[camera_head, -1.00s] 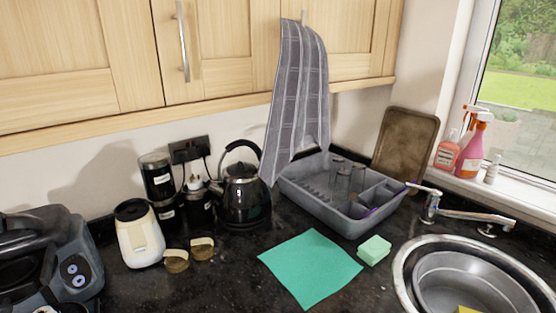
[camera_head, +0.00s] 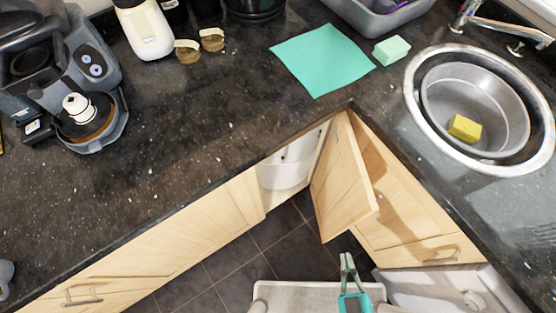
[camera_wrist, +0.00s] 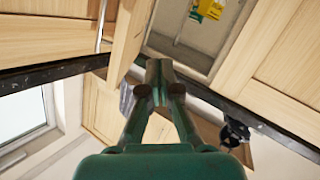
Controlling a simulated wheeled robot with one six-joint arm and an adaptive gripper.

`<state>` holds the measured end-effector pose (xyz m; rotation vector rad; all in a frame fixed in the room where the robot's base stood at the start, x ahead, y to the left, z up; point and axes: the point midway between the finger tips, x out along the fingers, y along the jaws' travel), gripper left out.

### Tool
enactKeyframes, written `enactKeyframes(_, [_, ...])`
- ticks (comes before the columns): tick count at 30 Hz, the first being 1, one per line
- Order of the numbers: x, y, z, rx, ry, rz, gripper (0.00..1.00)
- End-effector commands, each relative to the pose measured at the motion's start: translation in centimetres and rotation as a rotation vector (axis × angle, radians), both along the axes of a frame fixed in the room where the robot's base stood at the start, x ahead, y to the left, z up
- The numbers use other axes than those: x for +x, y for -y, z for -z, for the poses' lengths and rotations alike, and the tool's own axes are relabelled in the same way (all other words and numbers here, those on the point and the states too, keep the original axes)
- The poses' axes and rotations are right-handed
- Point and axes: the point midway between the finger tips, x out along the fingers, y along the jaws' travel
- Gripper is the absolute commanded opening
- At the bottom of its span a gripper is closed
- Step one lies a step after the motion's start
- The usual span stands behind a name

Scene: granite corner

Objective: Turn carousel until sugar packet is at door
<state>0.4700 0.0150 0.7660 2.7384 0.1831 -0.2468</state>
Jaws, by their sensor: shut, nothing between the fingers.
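The corner cupboard is open in the head view, and part of a white carousel (camera_head: 285,174) shows inside, under the counter. The wooden door (camera_head: 342,180) stands swung out to the right of the opening. My gripper (camera_head: 346,260) is shut and empty, low in front of the cupboard and apart from the door. In the wrist view, my gripper (camera_wrist: 160,70) points toward the opening. A yellow and green packet (camera_wrist: 208,8) shows inside at the top edge; whether it is the sugar packet I cannot tell. Most of the carousel is hidden by the counter and door.
The dark counter edge (camera_head: 200,200) overhangs the opening. Closed cupboard fronts (camera_head: 175,255) run left, and another front (camera_head: 400,215) lies behind the door to the right. Dark floor tiles (camera_head: 230,265) are clear. A sink (camera_head: 475,105) with a yellow sponge (camera_head: 464,128) is at right.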

Motion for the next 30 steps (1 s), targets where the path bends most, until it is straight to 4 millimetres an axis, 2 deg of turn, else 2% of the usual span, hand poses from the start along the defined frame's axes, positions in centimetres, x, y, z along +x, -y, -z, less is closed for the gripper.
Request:
enactKeyframes(1, [1.2, -0.4, 1.8, -0.05, 0.018, -0.027, 0.0])
enactKeyframes(6, [5.0, -1.9, 7.2, -0.246, 0.081, -0.102, 0.0])
enactKeyframes(15, [13.0, -5.9, 14.8, -0.591, 0.205, -0.204, 0.0])
enactKeyframes(21, [18.4, -9.5, 18.2, -0.813, 0.284, -0.246, 0.0])
enactKeyframes(27, [22.9, -13.1, 20.2, -1.001, 0.351, -0.271, 0.0])
enactKeyframes(30, [24.5, -14.5, 20.7, -1.073, 0.375, -0.277, 0.0])
